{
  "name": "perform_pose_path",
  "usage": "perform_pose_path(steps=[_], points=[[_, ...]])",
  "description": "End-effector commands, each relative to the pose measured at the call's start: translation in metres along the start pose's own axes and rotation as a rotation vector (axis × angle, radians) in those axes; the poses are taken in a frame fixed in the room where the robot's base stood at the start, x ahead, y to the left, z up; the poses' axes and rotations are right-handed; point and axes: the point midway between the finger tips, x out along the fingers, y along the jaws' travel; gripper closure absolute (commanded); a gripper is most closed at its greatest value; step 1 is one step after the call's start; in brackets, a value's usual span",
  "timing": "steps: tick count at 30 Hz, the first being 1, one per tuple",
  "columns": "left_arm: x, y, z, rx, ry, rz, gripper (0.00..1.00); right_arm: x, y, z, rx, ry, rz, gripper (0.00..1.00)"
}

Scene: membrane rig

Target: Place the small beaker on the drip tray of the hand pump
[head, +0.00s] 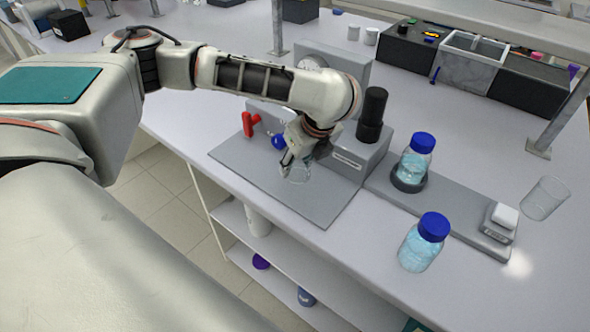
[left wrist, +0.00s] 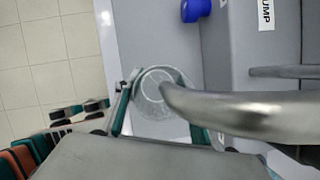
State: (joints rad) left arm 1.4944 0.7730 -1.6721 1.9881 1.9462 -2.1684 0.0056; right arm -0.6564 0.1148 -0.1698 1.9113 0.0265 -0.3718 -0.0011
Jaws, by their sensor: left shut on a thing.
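The small clear beaker (head: 299,174) is at the grey drip tray (head: 325,205) in front of the hand pump (head: 360,160), a grey box with a black knob on top. My left gripper (head: 292,163) is shut on the beaker and points down beside the pump's front. The left wrist view shows the round beaker (left wrist: 152,92) between the fingers of the left gripper (left wrist: 158,108), with a metal spout (left wrist: 235,113) passing partly over it. I cannot tell whether the beaker's base touches the tray. My right gripper is not in view.
A red handle (head: 248,124) and blue knob (head: 278,141) stand left of the gripper. Right of the pump are two blue-capped bottles (head: 416,158) (head: 425,242), a small scale (head: 499,220) and an empty clear beaker (head: 545,198). The bench's front edge is close to the tray.

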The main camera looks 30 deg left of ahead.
Motion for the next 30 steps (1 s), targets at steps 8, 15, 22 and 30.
perform_pose_path(steps=[8, 15, 22, 30], points=[[0.019, 0.001, 0.003, 0.003, 0.003, 0.003, 0.82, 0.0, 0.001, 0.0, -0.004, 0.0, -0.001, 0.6], [0.036, 0.0, -0.004, 0.001, 0.001, -0.001, 0.82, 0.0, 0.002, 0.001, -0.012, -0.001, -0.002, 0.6], [0.036, 0.0, -0.004, 0.001, 0.001, -0.001, 0.82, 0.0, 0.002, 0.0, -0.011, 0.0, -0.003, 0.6], [0.039, 0.0, -0.005, 0.001, 0.001, -0.001, 0.44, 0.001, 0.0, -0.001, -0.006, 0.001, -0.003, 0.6]])
